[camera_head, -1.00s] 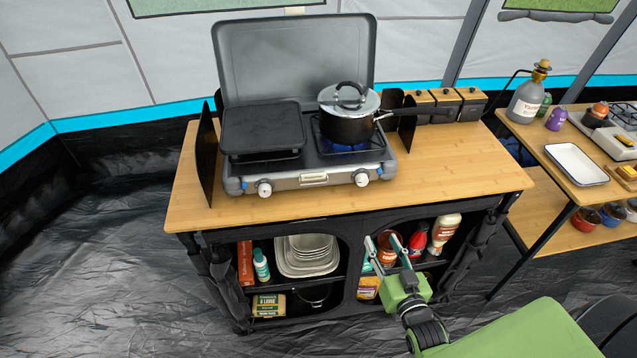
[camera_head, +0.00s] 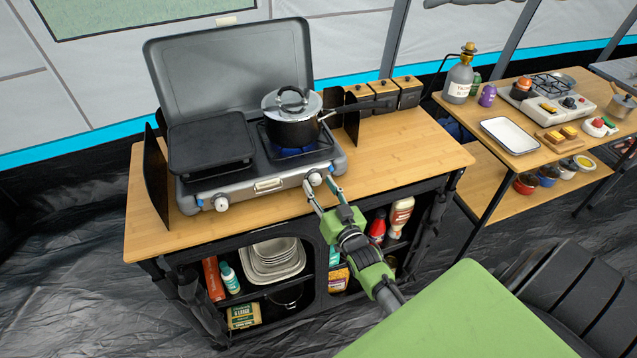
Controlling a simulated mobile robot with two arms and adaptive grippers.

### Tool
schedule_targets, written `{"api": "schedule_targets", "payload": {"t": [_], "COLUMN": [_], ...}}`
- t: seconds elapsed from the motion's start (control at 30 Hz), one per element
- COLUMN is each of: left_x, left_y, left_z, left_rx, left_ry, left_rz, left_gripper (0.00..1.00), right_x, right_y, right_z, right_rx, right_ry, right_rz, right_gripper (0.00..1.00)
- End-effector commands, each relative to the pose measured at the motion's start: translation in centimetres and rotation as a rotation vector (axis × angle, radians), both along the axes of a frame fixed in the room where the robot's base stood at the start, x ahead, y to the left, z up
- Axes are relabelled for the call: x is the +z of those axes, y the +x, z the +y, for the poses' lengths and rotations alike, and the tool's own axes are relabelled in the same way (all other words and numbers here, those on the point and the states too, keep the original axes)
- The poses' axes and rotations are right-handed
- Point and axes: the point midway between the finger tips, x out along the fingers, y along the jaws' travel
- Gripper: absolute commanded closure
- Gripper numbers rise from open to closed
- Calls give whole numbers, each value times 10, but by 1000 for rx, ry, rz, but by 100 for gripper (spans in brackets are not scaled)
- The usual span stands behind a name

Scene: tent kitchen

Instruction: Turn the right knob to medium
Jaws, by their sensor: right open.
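The camping stove (camera_head: 268,186) stands with its lid up on the wooden table. Its right knob (camera_head: 314,178) is on the front panel below the pot; the left knob (camera_head: 221,203) is at the panel's other end. A lidded black pot (camera_head: 292,133) sits on the right burner, where a blue flame shows. My right gripper (camera_head: 321,183) is open, its two fingertips close at the right knob, one towards each side. I cannot tell whether they touch it. The knob's setting is too small to read. My left gripper is not in view.
A black griddle plate (camera_head: 209,143) covers the left burner. The wooden table (camera_head: 405,160) is clear to the right of the stove. Bottles and dishes fill the shelves below. A side table with a white tray (camera_head: 510,135) stands at right.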

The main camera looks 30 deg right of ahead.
Motion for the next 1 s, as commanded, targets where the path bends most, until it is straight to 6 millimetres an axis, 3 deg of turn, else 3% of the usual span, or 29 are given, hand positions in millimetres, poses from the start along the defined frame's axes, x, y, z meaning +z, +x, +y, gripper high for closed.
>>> {"api": "schedule_targets", "payload": {"t": [0.13,0.43,0.6,1.0], "left_x": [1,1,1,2], "left_y": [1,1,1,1], "left_z": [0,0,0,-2], "left_rx": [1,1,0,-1], "left_ry": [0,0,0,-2], "left_rz": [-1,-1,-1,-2], "left_gripper": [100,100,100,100], "right_x": [0,0,0,0], "right_y": [10,12,11,11], "right_z": [-2,-2,-2,-2], "right_rx": [1,1,0,0], "right_ry": [-1,-1,-1,-52], "right_rz": [0,0,0,13], "right_gripper": [60,60,98,98]}}
